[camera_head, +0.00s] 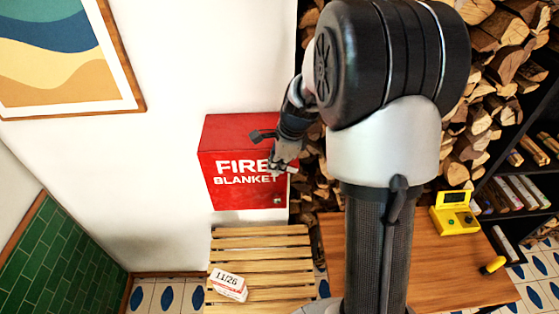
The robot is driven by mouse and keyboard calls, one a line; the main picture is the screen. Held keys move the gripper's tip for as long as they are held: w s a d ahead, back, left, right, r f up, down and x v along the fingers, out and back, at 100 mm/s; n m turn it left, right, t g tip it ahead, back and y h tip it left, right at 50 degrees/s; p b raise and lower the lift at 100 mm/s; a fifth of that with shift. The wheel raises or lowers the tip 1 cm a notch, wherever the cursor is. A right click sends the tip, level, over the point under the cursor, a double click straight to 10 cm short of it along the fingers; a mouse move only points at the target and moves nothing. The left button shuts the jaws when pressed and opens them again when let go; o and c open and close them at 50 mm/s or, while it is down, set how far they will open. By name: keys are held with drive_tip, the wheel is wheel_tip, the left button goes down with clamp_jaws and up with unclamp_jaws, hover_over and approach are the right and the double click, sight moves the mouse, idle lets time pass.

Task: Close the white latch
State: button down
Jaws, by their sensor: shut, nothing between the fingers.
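A red box (225,160) marked "FIRE BLANKET" is on the white wall. My gripper (276,172) is shut and empty in front of the box's right part, over the end of the lettering. A small white piece (292,169) shows beside the fingertips at the box's right edge; it may be the white latch, but it is too small to tell its position. I cannot tell whether my fingers touch it. My gripper and wrist hide the box's upper right part. A small greenish spot (277,200) is low on the box front.
A slatted wooden bench (260,240) stands below the box, with a white block (229,285) marked "11/26" on it. A wooden table (440,275) at right holds a yellow device (455,214). Stacked firewood (490,40) fills the back right.

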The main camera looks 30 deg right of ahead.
drive_tip(key=shift+w+a+f, duration=0.25)
drive_tip(key=shift+a+f, duration=0.35)
drive_tip(key=shift+f, duration=0.05)
drive_tip(key=shift+s+d, duration=0.1)
drive_tip(key=shift+d, duration=0.1)
drive_tip(key=shift+s+d+r, duration=0.1)
drive_tip(key=shift+s+d, duration=0.15)
drive_tip(key=shift+d, duration=0.35)
drive_tip(key=shift+r, duration=0.1)
